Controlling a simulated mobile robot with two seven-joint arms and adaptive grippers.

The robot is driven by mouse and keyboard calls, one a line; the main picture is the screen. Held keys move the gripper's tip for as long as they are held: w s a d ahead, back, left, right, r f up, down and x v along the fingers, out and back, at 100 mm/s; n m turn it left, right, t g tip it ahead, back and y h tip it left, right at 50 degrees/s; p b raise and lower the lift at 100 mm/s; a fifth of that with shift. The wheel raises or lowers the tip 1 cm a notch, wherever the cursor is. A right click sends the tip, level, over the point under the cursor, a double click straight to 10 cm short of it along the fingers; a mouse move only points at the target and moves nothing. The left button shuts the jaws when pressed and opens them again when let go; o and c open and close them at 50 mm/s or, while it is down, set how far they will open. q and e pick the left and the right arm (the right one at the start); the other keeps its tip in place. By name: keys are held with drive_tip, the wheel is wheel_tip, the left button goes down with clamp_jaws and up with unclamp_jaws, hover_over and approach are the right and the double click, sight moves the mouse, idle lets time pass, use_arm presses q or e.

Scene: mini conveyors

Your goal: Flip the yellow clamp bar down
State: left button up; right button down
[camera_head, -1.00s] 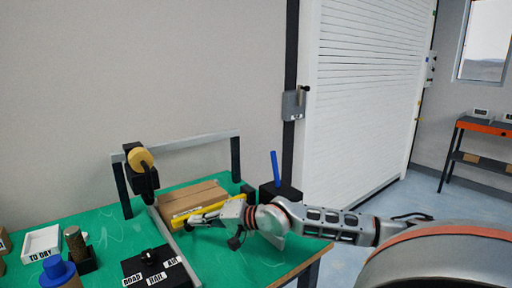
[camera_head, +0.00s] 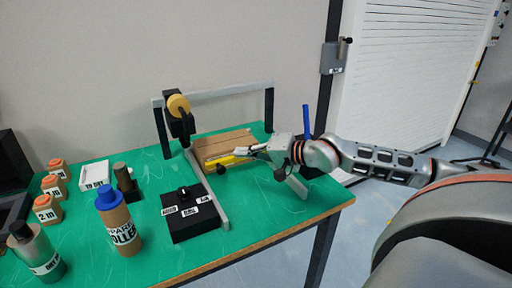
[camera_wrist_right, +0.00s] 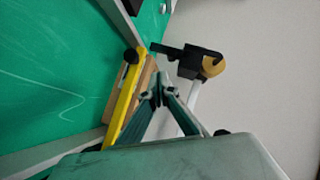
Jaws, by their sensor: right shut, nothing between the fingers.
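The yellow clamp bar (camera_head: 222,161) lies low along the front side of a brown block (camera_head: 224,141) in the head view, with a black knob (camera_head: 220,169) near its left end. It also shows in the right wrist view (camera_wrist_right: 124,102), with the brown block (camera_wrist_right: 147,73) beside it. My right gripper (camera_head: 243,151) is at the bar's right part and hides some of it. In the right wrist view, its fingertips (camera_wrist_right: 159,88) are together and empty, beside the bar; I cannot tell whether they touch it. My left gripper is not in view.
A grey frame (camera_head: 220,91) with a black and yellow fitting (camera_head: 179,106) stands behind. A black switch box (camera_head: 190,214) and a blue-capped bottle (camera_head: 120,225) are in front and to the left. A blue upright handle (camera_head: 306,121) stands near my right wrist.

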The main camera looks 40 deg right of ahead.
use_arm(q)
drive_tip(key=p, duration=0.1)
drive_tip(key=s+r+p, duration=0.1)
drive_tip(key=p, duration=0.1)
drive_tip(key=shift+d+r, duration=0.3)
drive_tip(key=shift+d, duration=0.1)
use_arm(e)
drive_tip(key=s+r, duration=0.2)
drive_tip(key=s, duration=0.1)
drive_tip(key=s+r, duration=0.1)
drive_tip(key=shift+s+d, duration=0.15)
drive_tip(key=shift+d, duration=0.05)
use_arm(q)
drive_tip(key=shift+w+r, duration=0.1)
use_arm(e)
drive_tip(key=shift+f, duration=0.1)
